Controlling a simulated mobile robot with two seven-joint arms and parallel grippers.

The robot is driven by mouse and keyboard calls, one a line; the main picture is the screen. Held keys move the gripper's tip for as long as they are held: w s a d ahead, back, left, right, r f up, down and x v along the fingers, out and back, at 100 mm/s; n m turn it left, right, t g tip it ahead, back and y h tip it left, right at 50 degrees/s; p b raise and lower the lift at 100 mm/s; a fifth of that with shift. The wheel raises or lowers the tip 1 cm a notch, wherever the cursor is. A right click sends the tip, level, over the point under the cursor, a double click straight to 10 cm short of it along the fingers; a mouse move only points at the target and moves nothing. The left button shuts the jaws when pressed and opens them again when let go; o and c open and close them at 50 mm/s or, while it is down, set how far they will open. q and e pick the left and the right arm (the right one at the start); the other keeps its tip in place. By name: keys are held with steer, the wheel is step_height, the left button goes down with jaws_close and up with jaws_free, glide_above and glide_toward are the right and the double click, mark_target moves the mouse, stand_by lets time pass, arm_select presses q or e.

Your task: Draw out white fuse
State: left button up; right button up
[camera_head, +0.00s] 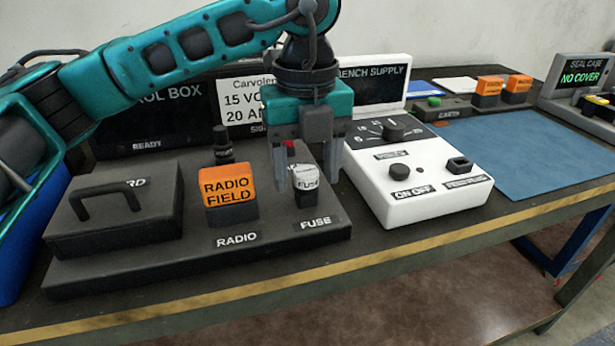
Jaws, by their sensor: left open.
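The white fuse (305,176) stands upright in its dark holder on the control box, behind the FUSE label (316,223). Its white cap carries the word FUSE. My left gripper (308,182) comes down from above with its jaws open. One finger shows on each side of the white cap, with a visible gap on the right; whether the left finger touches the cap I cannot tell. My right gripper is not in view.
An orange RADIO FIELD block (229,192) sits left of the fuse. A dark handled cover (118,208) is farther left. The white bench supply (415,182) stands close on the right. A blue mat (520,150) lies clear at right.

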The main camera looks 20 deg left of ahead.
mark_target(306, 171)
arm_select(q)
steer(key=shift+c, duration=0.3)
jaws_close()
stand_by(0.3)
steer(key=shift+r+p, duration=2.15)
steer(key=shift+r, duration=0.9)
